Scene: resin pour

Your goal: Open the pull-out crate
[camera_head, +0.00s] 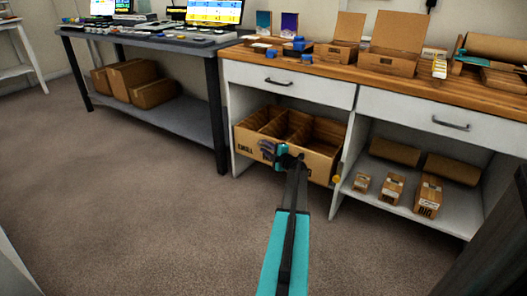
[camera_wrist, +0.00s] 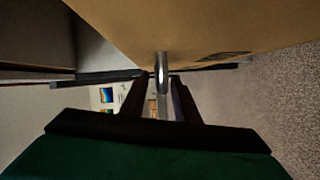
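The pull-out crate (camera_head: 313,162) is a brown cardboard box with dark print on its front and open compartments on top. It sits in the left bay under the wooden counter, its compartments partly in view. My gripper (camera_head: 280,155) is at the middle of the crate's front face and hides part of it. In the wrist view the crate's front (camera_wrist: 210,25) fills the top, and a shiny metal handle (camera_wrist: 161,68) stands out from it. The two dark fingers of my gripper (camera_wrist: 160,82) lie either side of this handle. Whether they press on it is unclear.
A closed white drawer (camera_head: 290,83) is just above the crate. The right bay's shelf (camera_head: 400,212) holds small boxes. A dark table (camera_head: 170,45) with electronics stands at left. The carpet (camera_head: 150,200) in front of the crate is clear apart from my arm.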

